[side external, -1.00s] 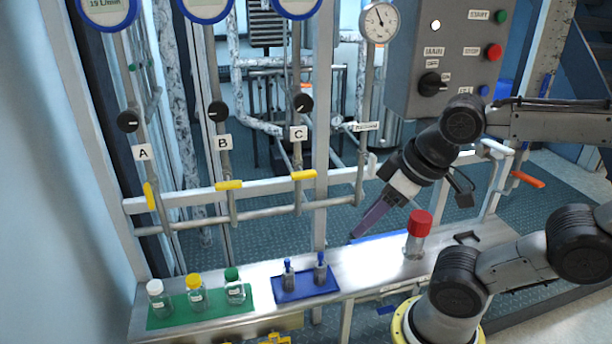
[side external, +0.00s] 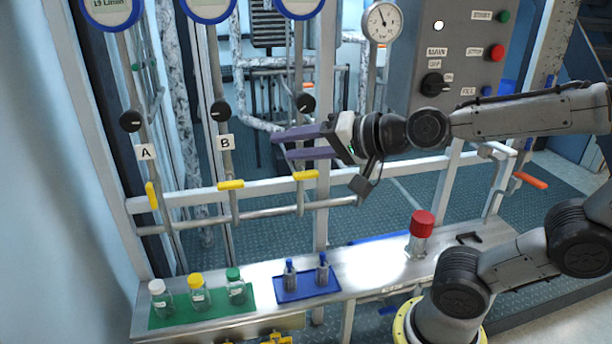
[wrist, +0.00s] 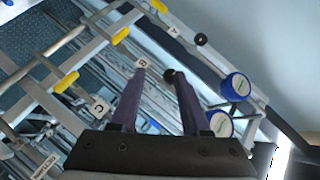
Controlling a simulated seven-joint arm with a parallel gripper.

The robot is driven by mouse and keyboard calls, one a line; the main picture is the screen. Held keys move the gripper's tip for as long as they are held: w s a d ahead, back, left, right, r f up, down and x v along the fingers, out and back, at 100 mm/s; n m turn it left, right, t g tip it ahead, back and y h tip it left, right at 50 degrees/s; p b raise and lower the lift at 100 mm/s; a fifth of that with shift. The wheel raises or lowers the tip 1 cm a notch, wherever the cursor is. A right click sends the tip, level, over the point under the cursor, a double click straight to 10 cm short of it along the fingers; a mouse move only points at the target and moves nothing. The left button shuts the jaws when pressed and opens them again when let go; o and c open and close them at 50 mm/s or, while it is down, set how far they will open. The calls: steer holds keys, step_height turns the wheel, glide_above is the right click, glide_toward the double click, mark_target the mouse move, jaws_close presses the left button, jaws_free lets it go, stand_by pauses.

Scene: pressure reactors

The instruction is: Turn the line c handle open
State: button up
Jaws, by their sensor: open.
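The line c handle (side external: 306,176) is a yellow lever lying crosswise to its pipe, at the right of the three yellow handles in the side view. In the wrist view it is the lower-left yellow handle (wrist: 64,84), near the C label (wrist: 98,107). My gripper (side external: 280,146) is open and empty, its two purple fingers pointing left, above the handle in the side picture and apart from it. It covers the C label there. In the wrist view the fingertips (wrist: 160,74) lie over the B label and a black knob, with the c handle off to the left.
The line B handle (side external: 230,184) also lies crosswise; the line A handle (side external: 151,195) runs along its pipe. A black knob (side external: 306,102) sits above my fingers. A bench (side external: 357,277) below carries bottles and a red-capped vessel (side external: 421,234). A control box (side external: 455,55) stands behind my arm.

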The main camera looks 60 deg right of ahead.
mark_target(307, 178)
steer(key=w+d+f+m+t+h, duration=0.1)
steer(key=w+d+f+m+h, duration=0.1)
steer(key=d+m+h, duration=0.35)
steer(key=w+d+f+m+h, duration=0.2)
steer(key=w+m+h, duration=0.1)
steer(key=m, duration=0.5)
steer(key=s+f+m+g+h, duration=0.2)
steer(key=s+f+h, duration=0.4)
steer(key=f, duration=0.7)
steer(key=shift+y, duration=0.65)
steer(key=shift+s+d+f+x, duration=0.1)
steer(key=shift+x, duration=2.1)
steer(key=shift+s+d+f+x, duration=0.1)
steer(key=shift+x, duration=2.1)
steer(key=shift+s+d+f+x, duration=0.1)
steer(key=shift+x, duration=2.1)
jaws_close()
